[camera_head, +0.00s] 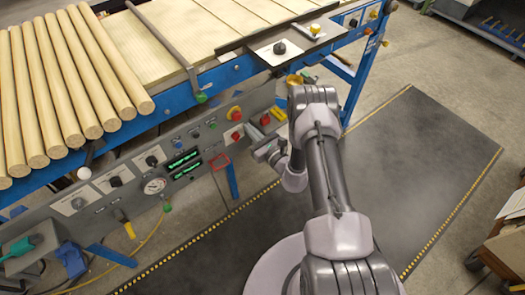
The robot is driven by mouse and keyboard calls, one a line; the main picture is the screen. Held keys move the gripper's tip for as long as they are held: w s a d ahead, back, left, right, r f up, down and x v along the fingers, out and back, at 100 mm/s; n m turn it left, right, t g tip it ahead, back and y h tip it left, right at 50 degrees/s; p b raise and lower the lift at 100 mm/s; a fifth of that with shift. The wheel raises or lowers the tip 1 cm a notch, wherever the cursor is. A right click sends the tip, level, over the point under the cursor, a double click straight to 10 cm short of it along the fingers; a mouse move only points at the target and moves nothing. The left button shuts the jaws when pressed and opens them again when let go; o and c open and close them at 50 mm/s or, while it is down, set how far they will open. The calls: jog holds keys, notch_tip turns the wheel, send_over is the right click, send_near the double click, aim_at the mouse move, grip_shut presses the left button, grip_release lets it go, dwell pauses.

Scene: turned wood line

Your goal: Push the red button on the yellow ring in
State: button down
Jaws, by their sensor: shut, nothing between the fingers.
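My gripper (257,153) is small in this view, low and to the right of that button, in front of the panel and apart from the button. Its fingers are shut and hold nothing. The fingertips are small and hard to make out against the dark wrist.
Close by are another red knob (265,120), a small red control (235,136) and a red square frame (219,162). Lit green displays (184,164) and a gauge (154,186) are further left. Wooden rods (75,75) lie above. The dark mat (425,150) is clear at right.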

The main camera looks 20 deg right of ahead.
jog(key=p+v, duration=0.2)
jog(key=v, duration=0.7)
jog(key=shift+s+d+p, duration=0.15)
jog(key=shift+s+p, duration=0.15)
jog(key=shift+r, duration=0.1)
